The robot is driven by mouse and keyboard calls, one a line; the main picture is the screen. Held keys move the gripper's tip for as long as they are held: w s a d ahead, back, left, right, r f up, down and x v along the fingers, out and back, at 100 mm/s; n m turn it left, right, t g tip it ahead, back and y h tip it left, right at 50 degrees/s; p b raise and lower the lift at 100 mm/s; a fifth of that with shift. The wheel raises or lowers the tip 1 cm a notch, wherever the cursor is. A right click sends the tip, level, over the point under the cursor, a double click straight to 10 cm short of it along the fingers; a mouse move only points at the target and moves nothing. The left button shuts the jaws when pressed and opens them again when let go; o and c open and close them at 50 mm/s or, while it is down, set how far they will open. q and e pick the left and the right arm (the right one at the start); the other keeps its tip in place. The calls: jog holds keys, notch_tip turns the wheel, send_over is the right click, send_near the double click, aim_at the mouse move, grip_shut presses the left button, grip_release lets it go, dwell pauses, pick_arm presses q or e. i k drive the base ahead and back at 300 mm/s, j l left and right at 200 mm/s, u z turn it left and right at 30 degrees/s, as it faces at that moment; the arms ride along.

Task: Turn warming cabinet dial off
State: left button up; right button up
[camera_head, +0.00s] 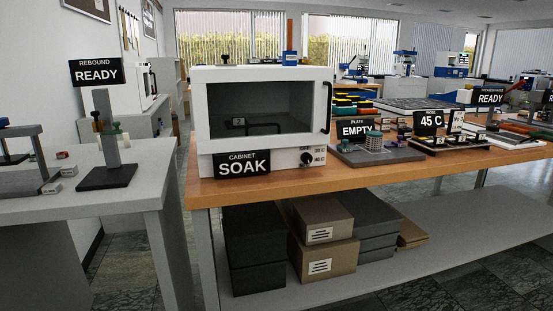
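The warming cabinet (320,75) is a white box with a dark glass front, standing on the wooden bench. A black handle (327,107) runs down the right side of its closed-looking door. A black sign reading CABINET SOAK (242,164) stands at its lower left front. The round black dial (307,158) is on the lower right of the front panel, with small markings beside it that are too small to read. Neither of my grippers is in view.
The wooden bench (225,191) runs right, with a PLATE EMPTY sign (356,129) and a 45 C sign (428,122) on it. A grey table (140,175) at left holds a stand (104,130). Boxes (324,220) fill the shelf below. Space before the dial looks clear.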

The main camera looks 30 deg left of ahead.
aim_at(306, 158)
jog(key=i+u, duration=0.15)
jog(key=u, duration=0.3)
jog(key=i+l+u, duration=0.1)
jog(key=u, duration=0.35)
jog(key=i+l+u, duration=0.1)
jog(key=u, duration=0.4)
jog(key=i+l+u, duration=0.2)
jog(key=l, duration=0.15)
jog(key=l+u, duration=0.15)
jog(key=l, duration=0.2)
jog(key=l+u, duration=0.2)
jog(key=l, duration=0.15)
jog(key=i, duration=0.05)
